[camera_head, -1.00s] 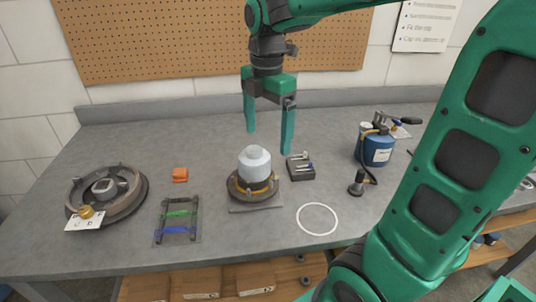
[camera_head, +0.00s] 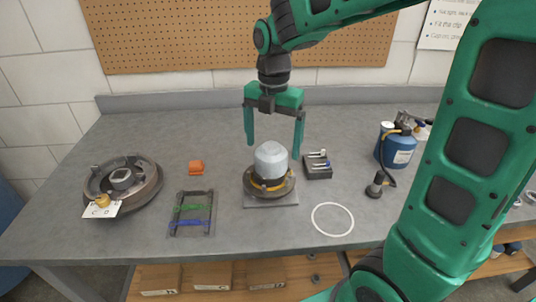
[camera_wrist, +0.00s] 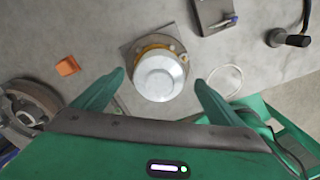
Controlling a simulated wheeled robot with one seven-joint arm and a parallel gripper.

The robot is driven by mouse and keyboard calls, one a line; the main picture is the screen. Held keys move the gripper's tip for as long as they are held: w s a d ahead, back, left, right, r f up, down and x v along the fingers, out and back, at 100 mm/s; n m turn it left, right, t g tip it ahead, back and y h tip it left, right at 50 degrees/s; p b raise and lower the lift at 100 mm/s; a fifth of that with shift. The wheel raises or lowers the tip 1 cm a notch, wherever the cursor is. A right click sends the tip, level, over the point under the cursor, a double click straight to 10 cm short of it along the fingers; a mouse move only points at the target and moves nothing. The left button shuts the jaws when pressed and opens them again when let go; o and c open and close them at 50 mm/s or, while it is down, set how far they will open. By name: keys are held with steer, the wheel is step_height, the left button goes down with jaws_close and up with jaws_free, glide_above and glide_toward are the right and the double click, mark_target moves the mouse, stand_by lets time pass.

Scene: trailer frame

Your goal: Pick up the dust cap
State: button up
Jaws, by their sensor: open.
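The dust cap, a pale grey domed cup (camera_head: 270,160), sits upright on a dark round hub with a brass-coloured ring (camera_head: 270,187), on a flat grey plate (camera_head: 258,203) at mid-bench. In the wrist view the dust cap (camera_wrist: 158,77) shows from above, a round pale end inside the ring. My gripper (camera_head: 273,150) is open and points down above the dust cap, one finger to each side in the head view. In the wrist view my gripper (camera_wrist: 159,77) has its fingertips left and right of the cap, apart from it. The jaws are empty.
A small dark tray (camera_head: 318,171) stands close right of the hub. A white ring (camera_head: 332,219) lies front right. A blue canister (camera_head: 397,150) with a torch hose is farther right. A brake drum (camera_head: 122,185), an orange block (camera_head: 196,167) and a tool rack (camera_head: 191,212) are left.

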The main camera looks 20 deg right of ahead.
mark_target(271, 154)
steer(key=f, duration=0.4)
steer(key=shift+a+f, duration=0.1)
steer(key=shift+a, duration=0.1)
steer(key=c, duration=1.2)
steer(key=shift+c, duration=0.2)
